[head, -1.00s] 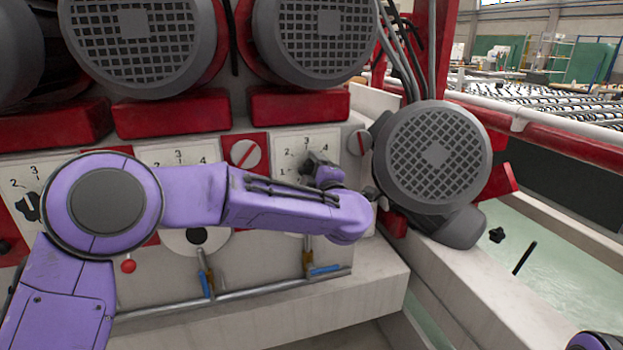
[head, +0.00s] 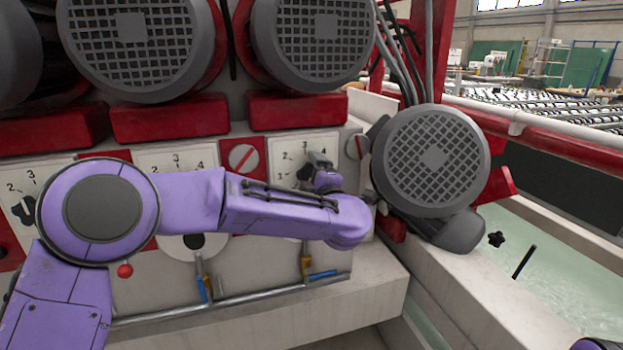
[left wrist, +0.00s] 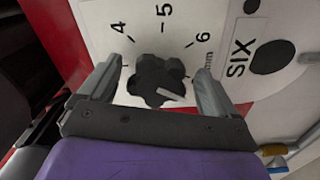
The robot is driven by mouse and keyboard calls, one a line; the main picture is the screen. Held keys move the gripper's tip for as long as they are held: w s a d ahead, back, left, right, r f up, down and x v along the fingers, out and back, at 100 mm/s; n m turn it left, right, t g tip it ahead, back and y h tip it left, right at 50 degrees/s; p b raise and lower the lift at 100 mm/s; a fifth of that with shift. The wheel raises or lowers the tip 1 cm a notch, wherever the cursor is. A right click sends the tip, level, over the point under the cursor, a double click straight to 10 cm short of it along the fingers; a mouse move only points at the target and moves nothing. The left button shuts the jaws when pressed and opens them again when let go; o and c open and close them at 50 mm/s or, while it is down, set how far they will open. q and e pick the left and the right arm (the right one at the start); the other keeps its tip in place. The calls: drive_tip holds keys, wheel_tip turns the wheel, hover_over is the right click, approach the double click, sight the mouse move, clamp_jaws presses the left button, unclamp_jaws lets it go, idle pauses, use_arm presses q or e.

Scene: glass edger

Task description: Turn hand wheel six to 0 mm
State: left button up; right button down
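Hand wheel six is a black lobed knob (left wrist: 157,80) with a pale pointer mark, on a white dial plate (left wrist: 120,18) labelled SIX. The numbers 4, 5 and 6 show around it; others are hidden. The mark points to the lower right in the left wrist view, and I cannot read its value. My left gripper (left wrist: 155,88) is open, one finger on each side of the knob, with gaps visible. In the head view the left gripper (head: 318,170) is at the right-hand dial plate (head: 285,150), partly covering the knob. My right gripper is out of view.
Large grey motors (head: 436,160) hang above and right of the panel. Similar dial plates (head: 150,160) lie to the left. A pipe (head: 230,298) with blue-handled valves (head: 322,274) runs below.

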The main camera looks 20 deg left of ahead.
use_arm(q)
drive_tip(key=b+v, duration=0.2)
drive_tip(key=v, duration=0.8)
drive_tip(key=shift+s+d, duration=0.2)
drive_tip(key=shift+d, duration=0.05)
drive_tip(key=s+a+f+m+g+h, duration=0.1)
drive_tip(key=s+a+f+m+h, duration=0.2)
drive_tip(key=f, duration=0.8)
drive_tip(key=s+a+f+m+g+h, duration=0.15)
drive_tip(key=f+m, duration=0.35)
drive_tip(key=f, duration=0.6)
drive_tip(key=s+a+f+m+g+h, duration=0.1)
drive_tip(key=s+a+f+m+h, duration=0.2)
drive_tip(key=f, duration=0.9)
drive_tip(key=s+a+f+m+g, duration=0.1)
drive_tip(key=s+a+f+g, duration=0.1)
drive_tip(key=s+f, duration=0.4)
drive_tip(key=s+a+f+m+g, duration=0.1)
drive_tip(key=s+a+f+g, duration=0.2)
drive_tip(key=s, duration=1.1)
drive_tip(key=s+a+f+m+g, duration=0.2)
drive_tip(key=s+a+f+g, duration=0.1)
drive_tip(key=s+f, duration=0.6)
drive_tip(key=shift+s+a+y, duration=0.45)
drive_tip(key=shift+s+a, duration=0.1)
drive_tip(key=shift+a, duration=0.2)
